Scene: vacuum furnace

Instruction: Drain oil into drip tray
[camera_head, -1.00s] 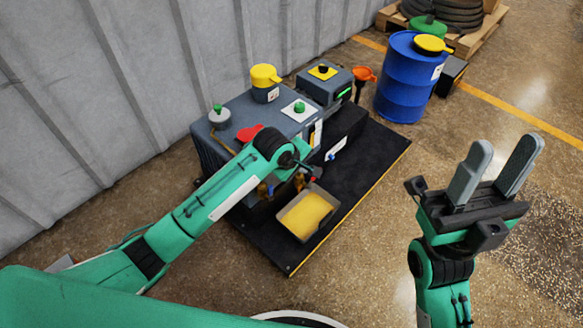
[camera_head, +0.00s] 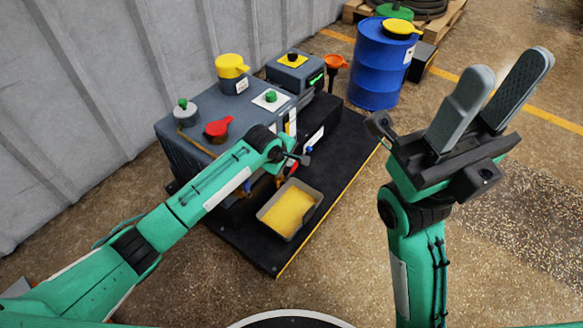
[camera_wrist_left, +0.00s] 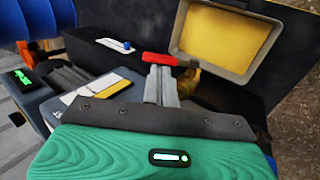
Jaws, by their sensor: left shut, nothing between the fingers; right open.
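The drip tray (camera_head: 264,222), a grey rectangular pan, stands on the black base in front of the machine with yellow oil (camera_head: 289,211) in it. It also shows in the left wrist view (camera_wrist_left: 258,62). A brass drain valve (camera_wrist_left: 189,82) with a red lever handle (camera_wrist_left: 165,60) is beside the tray's edge. My left gripper (camera_wrist_left: 160,72) is shut and empty, its fingertips at the red handle; I cannot tell whether they touch it. In the head view my left wrist partly hides the valve. My right gripper (camera_head: 508,80) is open and empty, raised at the right.
The grey machine (camera_head: 198,153) carries a red cap (camera_head: 218,127), a yellow cap (camera_head: 232,66) and green knobs. A blue drum (camera_head: 379,68), an orange funnel (camera_head: 335,66) and a pallet stand behind. A grey wall is at left. The floor at right is clear.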

